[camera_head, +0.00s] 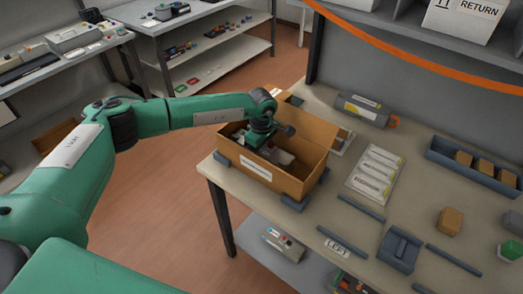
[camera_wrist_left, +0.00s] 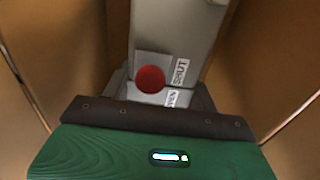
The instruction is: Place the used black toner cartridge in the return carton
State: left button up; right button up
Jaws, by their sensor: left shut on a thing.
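The open brown return carton (camera_head: 297,187) stands on the table's near left corner, its flaps up and a white label on its front. My left gripper (camera_head: 262,143) reaches down into it from above, its fingertips hidden by the carton wall. A grey cartridge (camera_head: 284,157) lies inside the carton beneath the gripper. In the left wrist view the cartridge (camera_wrist_left: 172,35) shows a red round mark and white labels, and the left gripper (camera_wrist_left: 158,98) is shut on it between the carton's walls. My right gripper is not in view.
Another grey cartridge (camera_head: 364,109) with a yellow label lies behind the carton. A white labelled sheet (camera_head: 374,173), a blue tray (camera_head: 470,172) with brown blocks and a blue-grey holder (camera_head: 400,249) are to the right. An orange cable (camera_head: 420,62) crosses above.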

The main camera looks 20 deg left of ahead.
pick_arm(q)
jog(key=shift+f, duration=0.1)
jog(key=o, duration=1.2)
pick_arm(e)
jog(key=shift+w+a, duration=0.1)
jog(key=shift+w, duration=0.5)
